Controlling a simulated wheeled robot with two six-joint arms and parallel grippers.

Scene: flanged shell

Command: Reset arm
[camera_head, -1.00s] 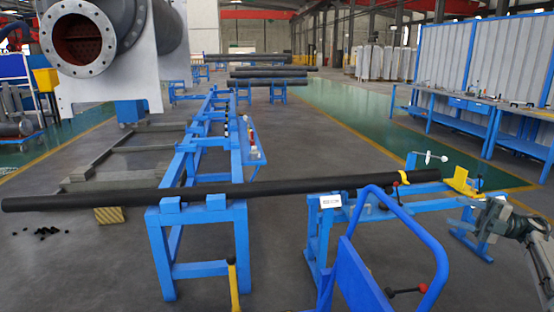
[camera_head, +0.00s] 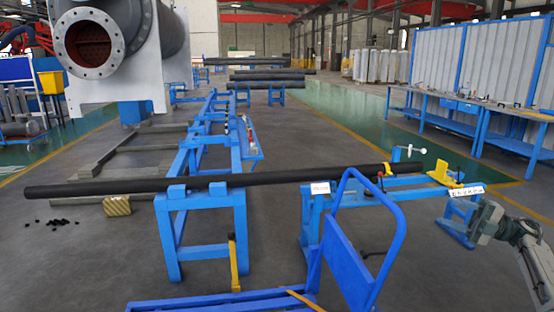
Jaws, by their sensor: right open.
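My right arm comes in at the lower right edge, and its gripper (camera_head: 484,222) is beside the right end of the blue clamp stand. The gripper is small in view and its jaws are hard to make out, but nothing shows held in it. A long black pipe (camera_head: 270,179) lies across the blue supports, apart from the gripper. The blue clamp stand (camera_head: 318,218) carries yellow parts and a white label. My left gripper is not in view.
A blue cart (camera_head: 352,262) with a raised handle stands in the front middle. A large grey flanged shell (camera_head: 94,43) is at the upper left. Blue workbenches (camera_head: 480,112) line the right wall. Several black bits (camera_head: 58,221) lie on the left floor. The green aisle is clear.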

